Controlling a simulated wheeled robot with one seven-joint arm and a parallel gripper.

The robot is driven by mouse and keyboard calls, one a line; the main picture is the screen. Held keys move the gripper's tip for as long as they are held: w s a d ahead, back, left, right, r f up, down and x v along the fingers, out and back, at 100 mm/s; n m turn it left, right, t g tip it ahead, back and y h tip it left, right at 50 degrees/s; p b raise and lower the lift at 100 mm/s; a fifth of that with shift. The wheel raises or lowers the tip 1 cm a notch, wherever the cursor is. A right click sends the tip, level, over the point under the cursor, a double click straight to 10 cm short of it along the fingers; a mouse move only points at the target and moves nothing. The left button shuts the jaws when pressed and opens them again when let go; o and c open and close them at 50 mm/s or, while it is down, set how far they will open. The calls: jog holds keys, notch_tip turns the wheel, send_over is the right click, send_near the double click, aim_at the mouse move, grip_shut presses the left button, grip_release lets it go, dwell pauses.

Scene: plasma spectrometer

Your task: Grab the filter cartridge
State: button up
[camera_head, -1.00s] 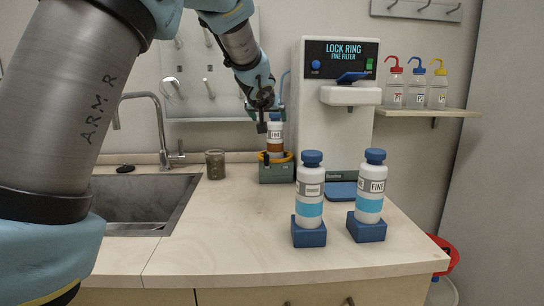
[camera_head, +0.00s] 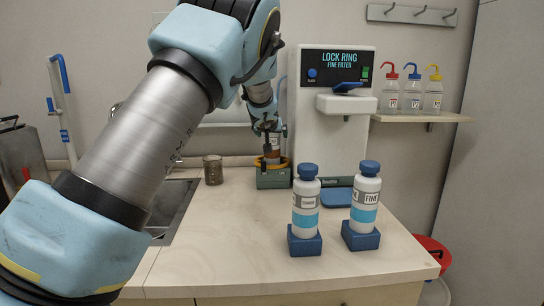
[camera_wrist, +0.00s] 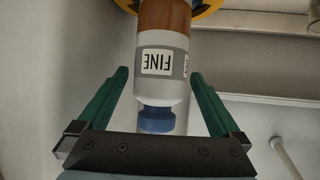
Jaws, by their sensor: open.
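A filter cartridge (camera_wrist: 163,60) with a white upper body, a "FINE" label, a blue cap and a brown lower part fills the middle of the wrist view. It appears upside down there. In the head view this cartridge (camera_head: 272,155) stands in a green holder (camera_head: 274,181) with a yellow ring, left of the white machine. My gripper (camera_wrist: 162,88) is open, with one green finger on each side of the cartridge and visible gaps. In the head view my gripper (camera_head: 268,130) is at the cartridge's top and partly hides it.
Two white bottle-shaped cartridges with blue caps, one coarse-looking label unclear (camera_head: 306,200) and one marked FINE (camera_head: 365,200), stand in blue bases on the front counter. The white LOCK RING machine (camera_head: 335,130) stands close right of the holder. A brown cup (camera_head: 213,170) is to the left.

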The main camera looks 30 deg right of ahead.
jog(key=shift+w+d+f, duration=0.1)
jog(key=shift+c, duration=0.4)
grip_shut()
dwell(0.4)
